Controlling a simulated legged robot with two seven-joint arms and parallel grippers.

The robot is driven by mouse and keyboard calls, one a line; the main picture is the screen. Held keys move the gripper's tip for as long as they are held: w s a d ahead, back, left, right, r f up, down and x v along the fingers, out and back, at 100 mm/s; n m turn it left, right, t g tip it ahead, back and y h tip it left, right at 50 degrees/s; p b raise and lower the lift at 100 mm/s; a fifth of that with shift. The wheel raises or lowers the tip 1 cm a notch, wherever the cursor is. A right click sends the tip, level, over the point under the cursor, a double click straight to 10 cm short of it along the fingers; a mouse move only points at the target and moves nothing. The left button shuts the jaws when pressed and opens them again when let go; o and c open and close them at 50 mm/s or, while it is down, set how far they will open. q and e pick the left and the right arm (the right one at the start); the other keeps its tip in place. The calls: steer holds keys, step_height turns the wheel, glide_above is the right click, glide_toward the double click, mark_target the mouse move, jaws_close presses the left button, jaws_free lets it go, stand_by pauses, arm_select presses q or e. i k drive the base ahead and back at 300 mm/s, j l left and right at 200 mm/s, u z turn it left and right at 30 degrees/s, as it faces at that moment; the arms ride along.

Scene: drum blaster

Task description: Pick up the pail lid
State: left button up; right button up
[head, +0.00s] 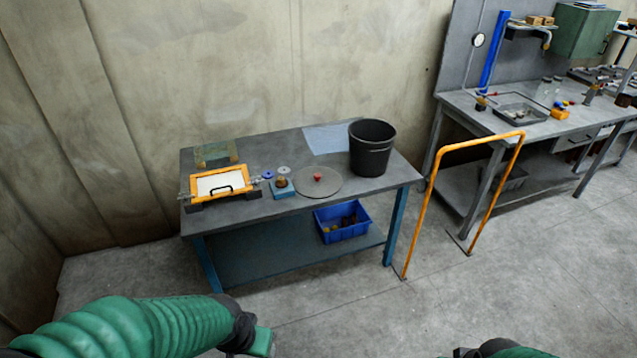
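The pail lid (307,185) is a flat grey disc with a small red knob (317,177). It lies on the front middle of the grey table (340,196). The black pail (371,150) stands upright and open on the table, behind and to the right of the lid. My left arm comes in at the bottom left, well in front of the table; its gripper's fingers are out of the frame. Only a bit of my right arm shows at the bottom edge, and its gripper cannot be made out. Nothing of mine touches the lid.
An orange-framed box (213,186) and a small blue block (283,191) sit left of the lid. A blue bin (342,222) is on the lower shelf. An orange rail (421,213) stands right of the table. The floor in front is clear.

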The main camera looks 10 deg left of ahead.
mark_target(313, 182)
steer(key=i+l+u, duration=0.15)
steer(key=i, duration=0.4)
steer(key=i+l+u, duration=0.1)
steer(key=i+l, duration=0.35)
steer(key=i, duration=0.1)
